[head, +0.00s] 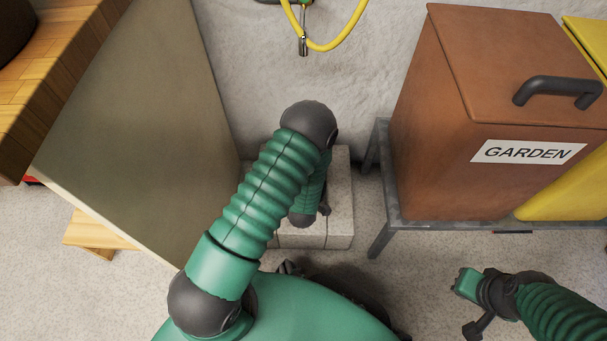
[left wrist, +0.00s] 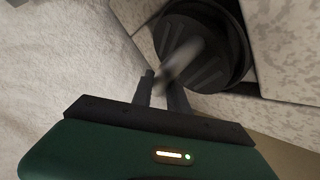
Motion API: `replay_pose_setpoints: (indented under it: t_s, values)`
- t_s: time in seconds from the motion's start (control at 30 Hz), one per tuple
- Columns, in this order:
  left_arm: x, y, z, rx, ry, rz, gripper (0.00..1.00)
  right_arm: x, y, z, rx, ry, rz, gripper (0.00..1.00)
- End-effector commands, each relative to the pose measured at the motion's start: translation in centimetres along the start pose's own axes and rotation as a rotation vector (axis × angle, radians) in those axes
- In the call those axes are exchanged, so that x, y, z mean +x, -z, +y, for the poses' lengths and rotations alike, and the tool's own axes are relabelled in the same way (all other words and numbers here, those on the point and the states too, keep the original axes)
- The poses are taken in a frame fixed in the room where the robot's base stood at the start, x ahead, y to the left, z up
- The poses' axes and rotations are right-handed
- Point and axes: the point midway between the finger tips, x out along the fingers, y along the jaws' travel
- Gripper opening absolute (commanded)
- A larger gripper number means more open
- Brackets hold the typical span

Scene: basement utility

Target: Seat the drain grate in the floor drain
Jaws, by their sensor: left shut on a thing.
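In the left wrist view, the dark round drain grate (left wrist: 205,68) lies within the black rim of the floor drain (left wrist: 243,45), between pale stone slabs. A dark crescent shows along one side; I cannot tell whether the grate sits flush. My left gripper (left wrist: 168,84) is shut on the grate, with a blurred grey bar, perhaps its handle, at the fingertips. In the head view, my left arm reaches over the pale tiled block and hides the drain and grate. My right gripper (head: 468,305) is low at the right, away from the drain; its jaws are unclear.
The pale tiled block (head: 341,235) stands against the rough wall. A brown GARDEN bin (head: 440,130) and a yellow bin (head: 575,190) stand on a grey metal stand (head: 382,160) at right. A large panel (head: 140,130) is at left. A yellow hose (head: 335,45) hangs above.

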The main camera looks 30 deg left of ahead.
Motion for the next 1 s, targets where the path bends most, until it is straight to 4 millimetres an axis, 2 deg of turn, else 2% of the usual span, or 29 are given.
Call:
replay_pose_setpoints:
  t_s: [0.93,0.97,1.0]
  values:
    - [1.7,-1.7,-1.7,0.0,-0.001,0.001,0.0,1.9,-0.5,0.0,0.0,0.0,0.0,0.0]
    - [1.7,-1.7,-1.7,0.0,-0.001,0.001,0.21,1.9,-0.5,0.0,0.0,0.0,0.0,0.0]
    - [1.7,-1.6,-1.6,0.0,-0.001,0.001,0.26,1.9,-0.4,0.0,0.0,0.0,0.0,0.0]
